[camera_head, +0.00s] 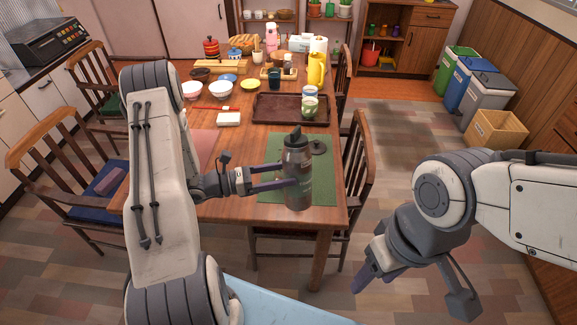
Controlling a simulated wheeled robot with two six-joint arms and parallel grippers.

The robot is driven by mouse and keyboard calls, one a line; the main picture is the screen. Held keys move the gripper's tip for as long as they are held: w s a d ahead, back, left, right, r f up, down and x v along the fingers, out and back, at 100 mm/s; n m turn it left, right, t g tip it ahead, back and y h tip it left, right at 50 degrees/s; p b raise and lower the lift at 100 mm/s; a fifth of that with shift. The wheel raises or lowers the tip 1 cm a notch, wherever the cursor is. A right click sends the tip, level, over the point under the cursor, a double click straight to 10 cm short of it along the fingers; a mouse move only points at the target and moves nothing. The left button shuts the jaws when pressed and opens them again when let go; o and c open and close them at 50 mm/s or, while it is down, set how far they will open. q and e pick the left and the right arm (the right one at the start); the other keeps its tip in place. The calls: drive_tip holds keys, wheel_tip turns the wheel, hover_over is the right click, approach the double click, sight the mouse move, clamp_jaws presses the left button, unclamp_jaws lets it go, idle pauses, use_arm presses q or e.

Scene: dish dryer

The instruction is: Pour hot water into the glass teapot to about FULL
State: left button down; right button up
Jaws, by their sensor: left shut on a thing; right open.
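A dark grey bottle (297,158) with a black top stands upright at the near edge of the wooden table, over the green mat. My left gripper (289,176) is shut on its body from the left. I cannot tell whether its base touches the mat. A small round dark piece (318,147) lies on the mat just right of the bottle. A yellow jug (316,70) stands at the far right of the table. I cannot pick out a glass teapot. My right gripper (412,291) is open and empty, off the table at the lower right.
A brown tray (278,119) with cups (309,108) at its right end lies behind the green mat (320,190). Bowls (220,90) and a white block (228,119) are further left. Chairs (357,165) flank the table.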

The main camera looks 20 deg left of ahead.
use_arm(q)
drive_tip(key=shift+w+a+f+n+b, duration=0.2)
drive_tip(key=shift+f+n, duration=0.4)
drive_tip(key=shift+n, duration=0.35)
drive_tip(key=shift+w+a+f+n+b, duration=0.1)
drive_tip(key=shift+w+f+n+b, duration=0.15)
drive_tip(key=shift+f+n, duration=0.55)
drive_tip(key=shift+w+a+f+n+b, duration=0.15)
drive_tip(key=shift+f+n, duration=0.3)
drive_tip(key=shift+n, duration=0.6)
drive_tip(key=shift+s+d+f+n, duration=0.15)
drive_tip(key=shift+f+n, duration=0.3)
drive_tip(key=shift+n, duration=0.5)
drive_tip(key=shift+s+f+n, duration=0.1)
drive_tip(key=shift+f+n, duration=0.3)
drive_tip(key=shift+n, duration=0.55)
drive_tip(key=shift+r+n+p, duration=0.4)
drive_tip(key=shift+r+n, duration=0.3)
drive_tip(key=shift+n, duration=0.1)
idle(0.3)
drive_tip(key=shift+w+n+g, duration=0.25)
drive_tip(key=shift+n+g, duration=0.05)
drive_tip(key=shift+n, duration=0.2)
idle(1.7)
